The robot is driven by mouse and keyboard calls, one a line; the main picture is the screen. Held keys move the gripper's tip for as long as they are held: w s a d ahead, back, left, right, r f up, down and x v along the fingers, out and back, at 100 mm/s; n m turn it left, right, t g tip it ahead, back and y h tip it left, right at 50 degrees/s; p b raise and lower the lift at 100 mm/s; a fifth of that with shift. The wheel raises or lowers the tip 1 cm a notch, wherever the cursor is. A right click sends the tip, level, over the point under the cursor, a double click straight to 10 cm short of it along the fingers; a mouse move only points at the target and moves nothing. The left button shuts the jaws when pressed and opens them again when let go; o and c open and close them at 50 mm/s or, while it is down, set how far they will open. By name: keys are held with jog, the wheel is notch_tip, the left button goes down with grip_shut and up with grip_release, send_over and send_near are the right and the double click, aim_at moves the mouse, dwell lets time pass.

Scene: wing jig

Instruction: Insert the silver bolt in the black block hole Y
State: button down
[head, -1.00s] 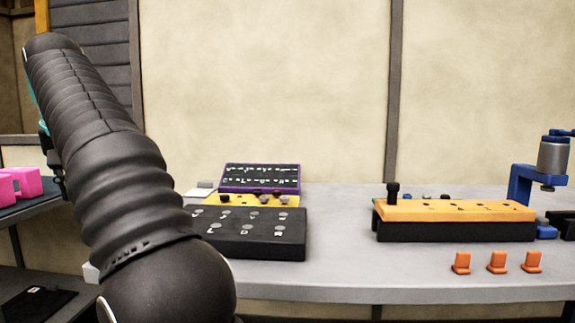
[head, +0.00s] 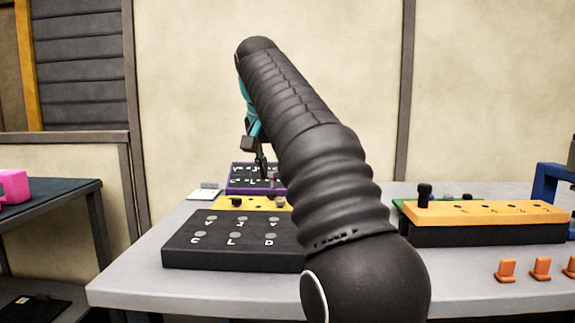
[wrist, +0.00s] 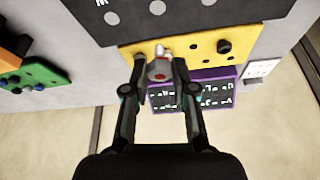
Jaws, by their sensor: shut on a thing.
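My gripper (wrist: 158,72) points down over the yellow block (wrist: 205,60), with its fingers closed around a small grey, silver-looking bolt (wrist: 160,66) that shows a red mark. In the head view my gripper (head: 264,172) is in front of the purple lettered panel, beyond the black block. The black block (head: 190,262) has grey round spots with white letters beside them; its right part is hidden behind my arm. A Y-like letter is by the back-row spot nearest my arm, too small to be sure. The block also shows at the top of the wrist view (wrist: 215,12).
The purple panel (head: 235,188) stands behind the yellow block. A white card (head: 205,192) lies left of the panel. The table's left front is clear.

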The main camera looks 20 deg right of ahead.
aim_at(273, 186)
jog(key=shift+f+m+h, duration=0.15)
jog(key=shift+m+h, duration=0.15)
jog(key=shift+m, duration=0.2)
jog(key=shift+f, duration=1.85)
jog(key=shift+f+b, duration=1)
jog(key=shift+f, duration=0.25)
jog(key=shift+f, duration=0.2)
jog(key=shift+f+b, duration=0.65)
jog(key=shift+f, duration=0.35)
jog(key=c, duration=0.9)
grip_release()
jog(key=shift+o, duration=0.2)
jog(key=shift+s+r, duration=0.1)
